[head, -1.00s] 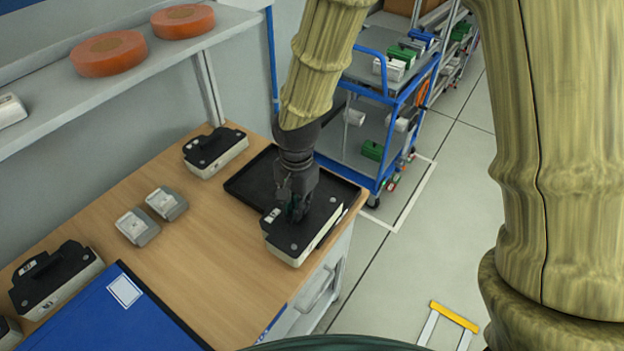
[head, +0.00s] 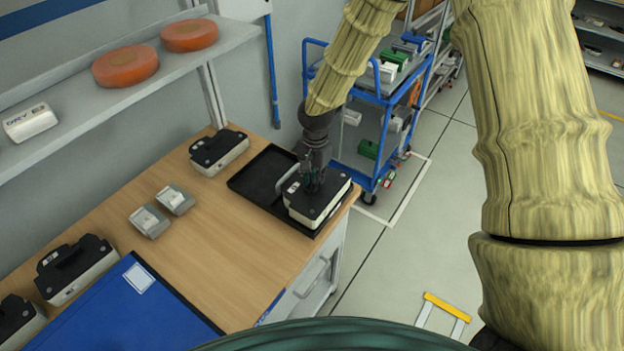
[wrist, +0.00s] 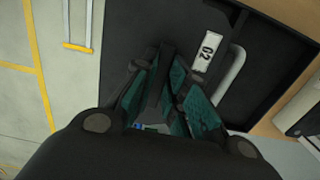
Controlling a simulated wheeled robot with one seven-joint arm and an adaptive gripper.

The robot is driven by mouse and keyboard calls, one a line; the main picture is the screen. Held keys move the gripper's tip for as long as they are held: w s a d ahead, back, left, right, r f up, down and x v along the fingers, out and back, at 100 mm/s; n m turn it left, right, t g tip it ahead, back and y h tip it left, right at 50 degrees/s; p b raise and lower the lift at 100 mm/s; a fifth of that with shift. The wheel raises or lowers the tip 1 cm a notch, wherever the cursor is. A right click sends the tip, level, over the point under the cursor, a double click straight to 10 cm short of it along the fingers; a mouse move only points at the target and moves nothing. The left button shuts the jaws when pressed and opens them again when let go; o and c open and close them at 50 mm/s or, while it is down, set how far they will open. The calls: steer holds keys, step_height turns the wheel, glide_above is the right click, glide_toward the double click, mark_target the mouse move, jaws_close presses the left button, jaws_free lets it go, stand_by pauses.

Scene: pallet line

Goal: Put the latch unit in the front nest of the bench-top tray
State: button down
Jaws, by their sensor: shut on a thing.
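The latch unit (head: 327,206), white with a black top, is in the head view at the front part of the bench-top tray (head: 247,184), a shallow black tray. My gripper (head: 312,186) is above it, shut on the raised grip of its black top. In the wrist view, my gripper's teal fingers (wrist: 165,100) close around this grip, beside a "02" label on the black top (wrist: 125,45). The unit looks about level. I cannot tell whether it touches the tray floor; its underside is hidden. The back part of the tray looks empty.
Another black-topped unit (head: 218,151) stands left of the tray, and two small grey-white blocks (head: 162,211) lie on the bench (head: 215,255). A blue panel (head: 125,310) lies nearer. A blue cart (head: 375,140) stands beyond the bench's right end.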

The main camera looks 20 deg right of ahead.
steer(key=w+f, duration=0.1)
steer(key=f, duration=0.1)
steer(key=shift+w+a+f, duration=0.1)
steer(key=shift+w+f, duration=0.2)
steer(key=shift+w, duration=0.05)
steer(key=shift+s+r, duration=0.3)
steer(key=shift+s, duration=0.2)
steer(key=shift+f, duration=0.2)
steer(key=c, duration=1.5)
jaws_free()
steer(key=shift+w+f, duration=0.15)
steer(key=shift+w, duration=0.15)
steer(key=shift+o, duration=0.2)
steer(key=shift+s+r, duration=0.2)
steer(key=shift+w, duration=0.1)
steer(key=shift+w+r, duration=0.1)
steer(key=shift+r, duration=0.2)
step_height(320, 180, up, 12)
steer(key=b, duration=0.4)
steer(key=shift+d+f, duration=0.2)
steer(key=shift+f, duration=0.05)
